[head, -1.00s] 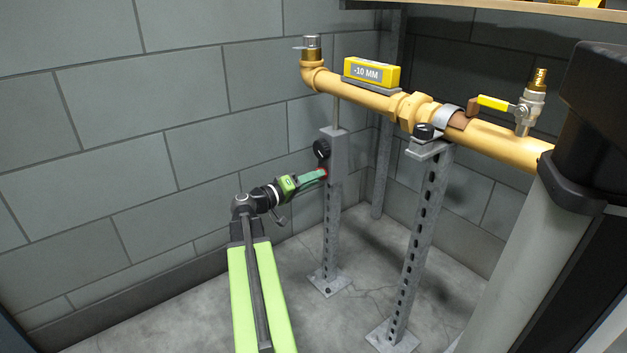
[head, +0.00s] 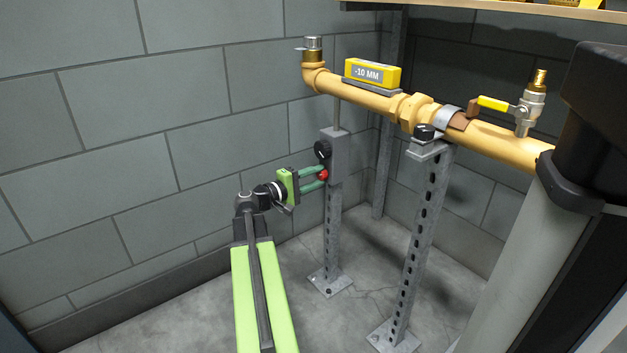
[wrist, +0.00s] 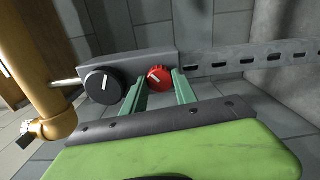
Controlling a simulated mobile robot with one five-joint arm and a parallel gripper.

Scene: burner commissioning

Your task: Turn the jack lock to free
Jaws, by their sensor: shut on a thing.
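A small red knob (head: 323,175), which looks like the jack lock, sits on the side of the grey jack head (head: 338,150) atop the rear perforated post. My gripper (head: 315,178) has its two green fingers around it, one above and one below, shut on it. In the wrist view the red knob (wrist: 159,78) shows between the fingertips (wrist: 160,85), its pale pointer mark tilted. A larger black knob (wrist: 103,85) with a white mark is beside it on the same head, outside the fingers; it also shows in the head view (head: 322,150). I see no readable lock labels.
A yellow pipe (head: 365,95) runs above, carrying a yellow level display (head: 372,72) reading -10 MM. A yellow-handled valve (head: 495,103) is at the right. A second perforated post (head: 415,240) stands in front right. Open floor lies between the posts and the block wall.

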